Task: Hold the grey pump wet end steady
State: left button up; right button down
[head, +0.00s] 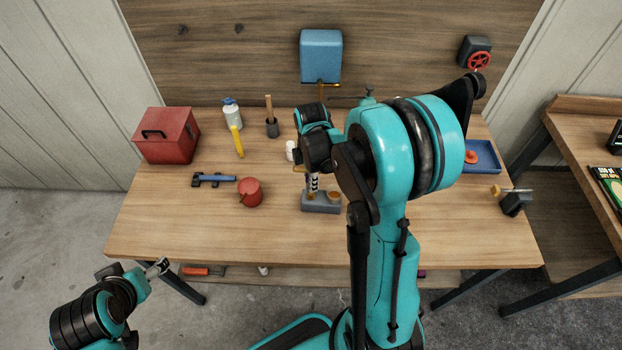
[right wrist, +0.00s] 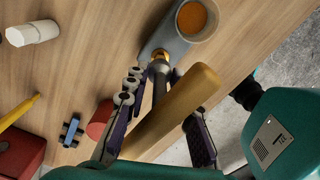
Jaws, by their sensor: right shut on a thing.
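The grey pump wet end (head: 318,204) sits on the table near its middle, with a copper-coloured cup (head: 334,196) on it. In the right wrist view it shows as a grey body (right wrist: 163,36) with an orange-filled cup (right wrist: 197,18) and a dark shaft. My right gripper (right wrist: 160,122) is above it, shut on a tan bar (right wrist: 172,112) that lies aslant between the fingers and hides part of the shaft. I cannot tell whether the bar touches the pump. My left gripper (head: 158,267) is off the table's front left edge, away from the pump; its jaw opening is unclear.
A red canister (head: 250,191), a blue clamp-like tool (head: 214,179) and a red box (head: 166,135) stand to the left. A white bottle (head: 231,113) is behind. A blue tray (head: 481,157) lies right. The front left tabletop is clear.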

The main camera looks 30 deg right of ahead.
jog(key=shift+f+b, duration=0.6)
jog(key=shift+f, duration=0.45)
jog(key=shift+b, duration=0.3)
dwell(0.8)
jog(key=shift+f+b, duration=0.9)
jog(key=shift+f, duration=0.15)
jog(key=c, duration=1.2)
grip_release()
jog(key=shift+r, duration=0.1)
notch_tip(320, 180, up, 12)
jog(key=shift+f, duration=0.1)
